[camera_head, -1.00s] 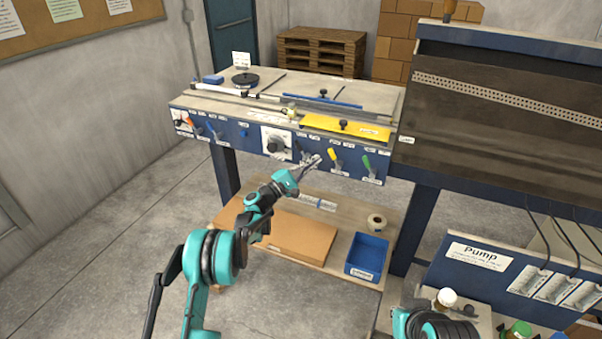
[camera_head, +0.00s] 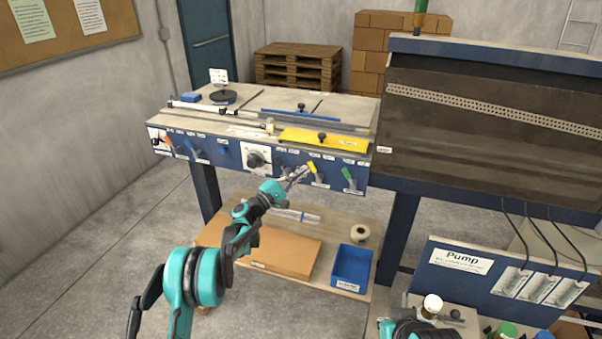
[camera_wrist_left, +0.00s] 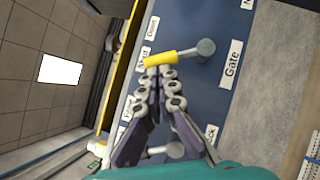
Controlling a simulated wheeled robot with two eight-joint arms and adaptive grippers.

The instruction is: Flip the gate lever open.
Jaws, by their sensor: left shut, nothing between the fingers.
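The gate lever (camera_head: 313,168) has a yellow handle and sits on the blue front panel of the bench. In the left wrist view its yellow handle (camera_wrist_left: 160,58) reaches left from a grey round pivot, beside a label reading "Gate" (camera_wrist_left: 231,64). My left gripper (camera_head: 303,171) is shut and empty at the panel, just left of the lever in the head view. In the left wrist view the closed fingertips (camera_wrist_left: 159,72) are right at the yellow handle. I cannot tell whether they touch it. My right gripper is out of view.
A yellow plate (camera_head: 322,140) lies on the bench top. A blue bin (camera_head: 353,267) stands on the lower shelf.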

